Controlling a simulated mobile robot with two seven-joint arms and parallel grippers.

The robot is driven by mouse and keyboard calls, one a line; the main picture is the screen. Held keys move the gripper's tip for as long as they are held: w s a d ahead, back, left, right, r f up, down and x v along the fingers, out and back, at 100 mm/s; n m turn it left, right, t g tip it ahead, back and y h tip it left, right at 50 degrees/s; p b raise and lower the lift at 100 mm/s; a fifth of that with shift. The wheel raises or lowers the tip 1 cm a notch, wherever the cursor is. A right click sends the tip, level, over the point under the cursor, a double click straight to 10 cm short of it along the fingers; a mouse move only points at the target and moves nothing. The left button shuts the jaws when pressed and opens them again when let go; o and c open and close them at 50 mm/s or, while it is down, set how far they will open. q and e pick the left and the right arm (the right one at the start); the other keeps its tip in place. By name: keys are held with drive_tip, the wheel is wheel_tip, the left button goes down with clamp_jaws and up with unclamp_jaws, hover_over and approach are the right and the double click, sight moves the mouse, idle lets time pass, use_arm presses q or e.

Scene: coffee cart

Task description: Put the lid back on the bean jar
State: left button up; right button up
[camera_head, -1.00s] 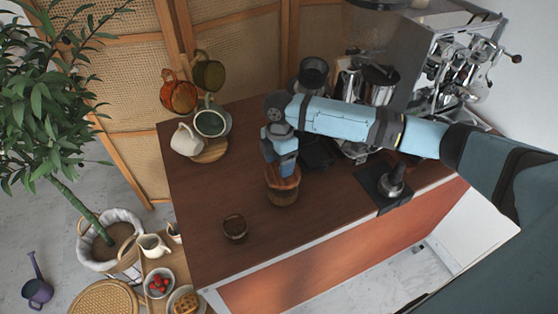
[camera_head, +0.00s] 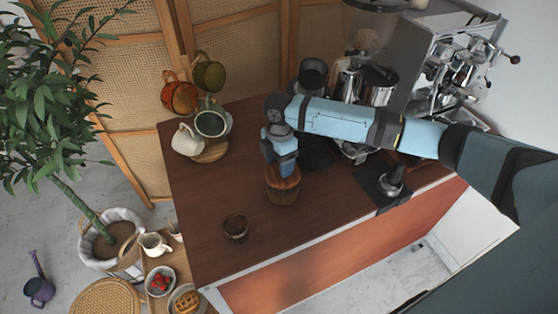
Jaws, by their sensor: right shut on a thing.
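The bean jar (camera_head: 282,194), a squat brown jar, stands upright on the dark wooden counter. Its wooden lid (camera_head: 288,183) is at the jar's mouth, and from this view I cannot tell whether it is fully seated. My right gripper (camera_head: 283,172) comes down from above with its blue fingers on the lid, shut on it. The fingers partly hide the lid's top. My left gripper is out of view.
A small dark cup (camera_head: 236,227) stands at the counter's front left. Stacked mugs (camera_head: 187,140) on a round board stand at the back left. A tamper (camera_head: 392,178) on a black mat and the espresso machine (camera_head: 455,75) are to the right.

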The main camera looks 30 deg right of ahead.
drive_tip(key=o, duration=1.1)
drive_tip(key=shift+r, duration=0.1)
wheel_tip(320, 180, up, 3)
drive_tip(key=p, duration=0.3)
drive_tip(key=shift+r+p, duration=0.85)
drive_tip(key=shift+p, duration=0.1)
drive_tip(key=shift+r, duration=1.05)
drive_tip(key=shift+c, duration=0.5)
